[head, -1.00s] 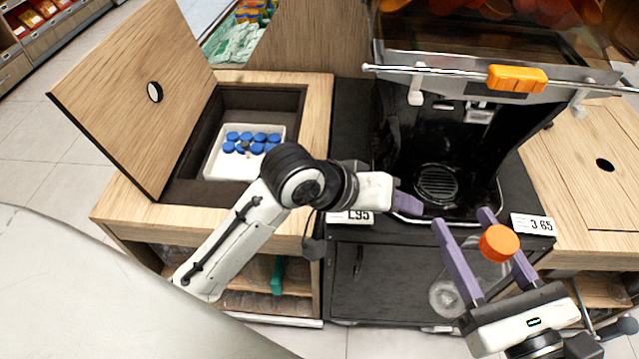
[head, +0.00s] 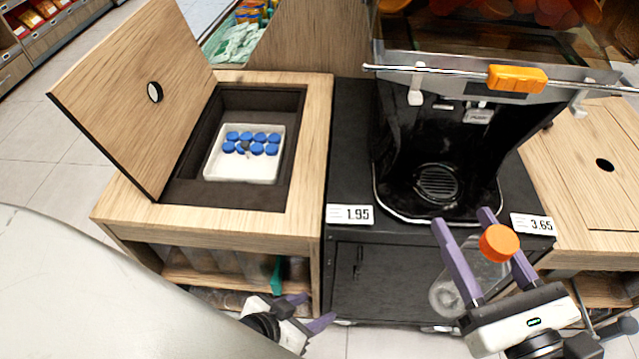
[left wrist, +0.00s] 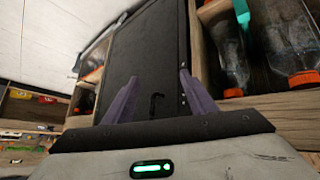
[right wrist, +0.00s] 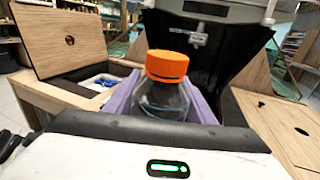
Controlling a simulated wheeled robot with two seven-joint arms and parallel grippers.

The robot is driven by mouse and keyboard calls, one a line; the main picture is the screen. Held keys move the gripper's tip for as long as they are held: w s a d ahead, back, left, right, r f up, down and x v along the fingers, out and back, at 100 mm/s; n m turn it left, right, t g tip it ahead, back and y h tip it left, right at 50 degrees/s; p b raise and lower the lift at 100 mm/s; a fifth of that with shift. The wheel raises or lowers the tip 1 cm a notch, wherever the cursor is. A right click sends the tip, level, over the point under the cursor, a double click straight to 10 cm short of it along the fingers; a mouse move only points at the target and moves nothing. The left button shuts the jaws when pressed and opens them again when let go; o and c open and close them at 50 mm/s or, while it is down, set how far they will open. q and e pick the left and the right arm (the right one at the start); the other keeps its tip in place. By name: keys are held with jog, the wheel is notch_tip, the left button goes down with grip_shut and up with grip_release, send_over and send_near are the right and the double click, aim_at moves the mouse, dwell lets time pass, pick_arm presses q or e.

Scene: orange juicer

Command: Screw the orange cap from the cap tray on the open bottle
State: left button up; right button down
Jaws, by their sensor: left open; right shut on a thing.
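My right gripper (head: 484,264) is shut on a clear bottle (head: 450,292), its purple fingers on either side. An orange cap (head: 499,243) sits on the bottle's mouth; it also shows on the bottle in the right wrist view (right wrist: 167,65). I cannot tell how tightly it is screwed. My left gripper (head: 310,310) is open and empty, low in front of the left cabinet. In the left wrist view its fingers (left wrist: 158,98) are apart with nothing between them. The white cap tray (head: 240,170) lies in the open compartment and shows several blue caps (head: 254,140); no orange cap shows there.
The black juicer (head: 437,150) stands behind, with an orange handle (head: 517,78) on its bar. A wooden lid (head: 135,90) stands open at the left. Bottles with orange caps lie on the shelf below, as in the left wrist view (left wrist: 303,78).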

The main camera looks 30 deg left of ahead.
dwell(0.3)
jog(key=s+d+m+t+h, duration=0.4)
jog(key=d+m+h, duration=0.4)
jog(key=d+h, duration=0.3)
jog(key=d+f, duration=0.1)
jog(key=d, duration=0.3)
jog(key=shift+h, duration=0.3)
jog(key=shift+d, duration=0.1)
